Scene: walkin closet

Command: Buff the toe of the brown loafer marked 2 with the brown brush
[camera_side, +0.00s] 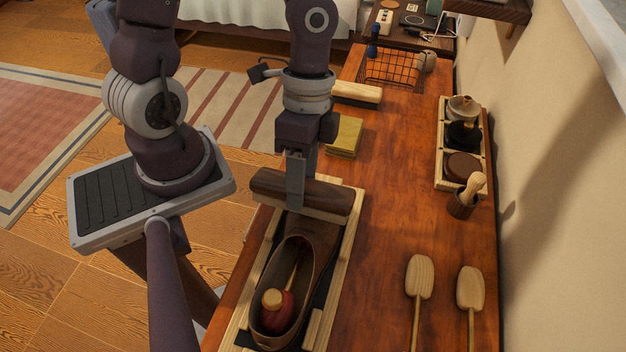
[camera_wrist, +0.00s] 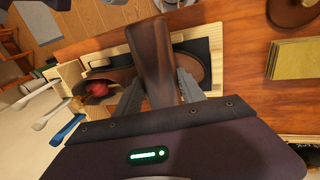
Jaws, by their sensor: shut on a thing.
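The brown brush (camera_side: 328,199), with a dark wooden back and paler bristles below, is held crosswise in my gripper (camera_side: 296,195). My gripper is shut on its back, and the fingers (camera_wrist: 158,95) show on either side of the brush (camera_wrist: 152,50) in the wrist view. The brown loafer (camera_side: 318,237) lies in a pale wooden frame (camera_side: 343,262), its opening toward the near end with a red, wooden-topped piece (camera_side: 277,308) inside. The brush covers the far, toe end; I cannot tell whether the bristles touch it. No number 2 is readable on the loafer.
A yellow cloth stack (camera_side: 345,137), another brush (camera_side: 357,94) and a wire basket (camera_side: 390,68) stand farther back. A tray of tins (camera_side: 441,150) and a cup with a dauber (camera_side: 462,205) line the wall side. Two wooden paddle-shaped pieces (camera_side: 420,277) (camera_side: 470,288) lie right.

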